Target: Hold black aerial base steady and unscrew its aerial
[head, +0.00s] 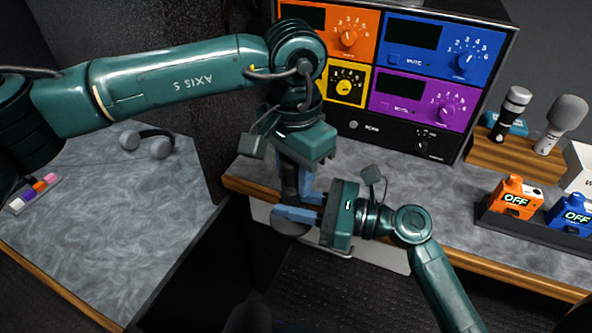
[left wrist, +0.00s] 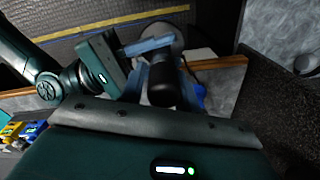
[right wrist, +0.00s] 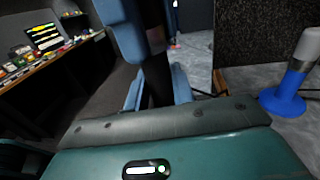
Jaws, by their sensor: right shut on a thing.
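The black aerial (head: 290,180) stands upright in front of the desk edge, with its round base disc (head: 288,224) below. Its dark top end (left wrist: 162,85) faces the camera in the left wrist view. My right gripper (head: 297,213) comes in from the right and is shut on the base's stem just above the disc; the black shaft (right wrist: 156,80) rises between its fingers in the right wrist view. My left gripper (head: 300,188) points down from above, its blue fingers spread on either side of the aerial. It looks open; its fingertips are partly hidden in the head view.
A blue-based aerial with a pale top (right wrist: 290,75) stands on the desk nearby. The rack of coloured panels (head: 410,75) is close behind my left gripper. Microphones (head: 510,112) and orange and blue packs (head: 515,197) are at right. Headphones (head: 148,140) lie on the left desk.

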